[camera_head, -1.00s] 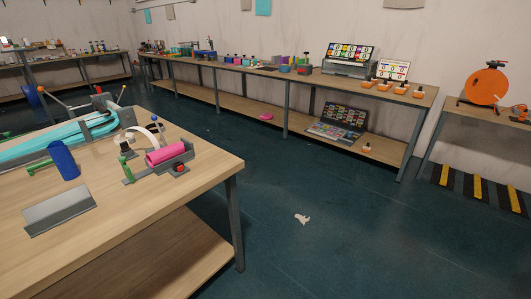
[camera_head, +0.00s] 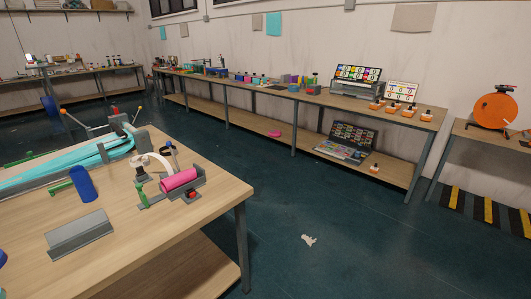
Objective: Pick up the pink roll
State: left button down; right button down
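The pink roll (camera_head: 178,180) lies on its side in a grey holder (camera_head: 188,191) near the right end of the wooden table (camera_head: 130,240) at the left. A white curved band (camera_head: 150,158) stands just behind it, and a green-handled part (camera_head: 142,195) is at its left.
A blue cylinder (camera_head: 83,184) and a grey angled block (camera_head: 79,235) stand on the same table, left of the roll. A long workbench (camera_head: 290,97) with laptops and bottles runs along the back wall. The dark floor right of the table is mostly clear, with a crumpled white scrap (camera_head: 309,240).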

aim_at(168, 184)
jog(key=u, duration=1.85)
jog(key=l+u, duration=0.8)
jog(key=k+l+u, duration=0.1)
jog(key=l+u, duration=0.3)
jog(key=l, duration=0.15)
